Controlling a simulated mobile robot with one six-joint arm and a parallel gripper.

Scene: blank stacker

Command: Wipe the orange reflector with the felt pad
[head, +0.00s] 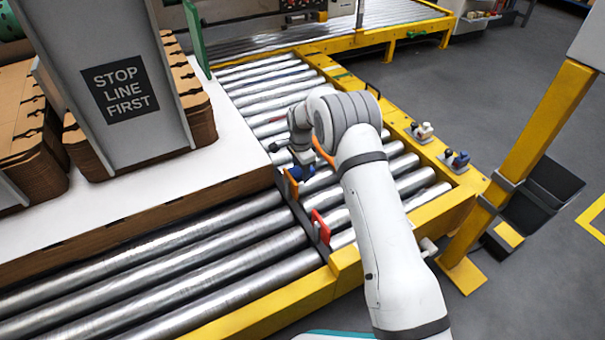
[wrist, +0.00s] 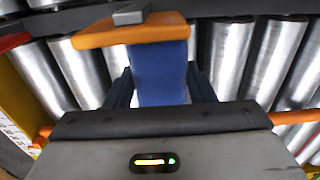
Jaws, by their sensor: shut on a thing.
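The orange reflector (head: 291,189) stands on the dark rail across the rollers, left of the red one. In the wrist view the orange reflector (wrist: 130,32) is at the top, with a grey piece on its upper edge. My gripper (wrist: 160,90) is shut on the blue felt pad (wrist: 158,68), with a dark finger at each side. The pad's far end meets the orange reflector in the wrist view; whether they touch or only overlap I cannot tell. In the head view my gripper (head: 299,171) is low, right at the reflector, and partly hidden by my arm.
A red reflector (head: 320,226) stands nearby on the same rail (head: 298,209). Metal rollers (head: 190,255) lie below. A white-topped table (head: 215,165) with cardboard stacks and a sign (head: 120,88) is to the left. Small fittings (head: 422,131) sit on the yellow frame at right.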

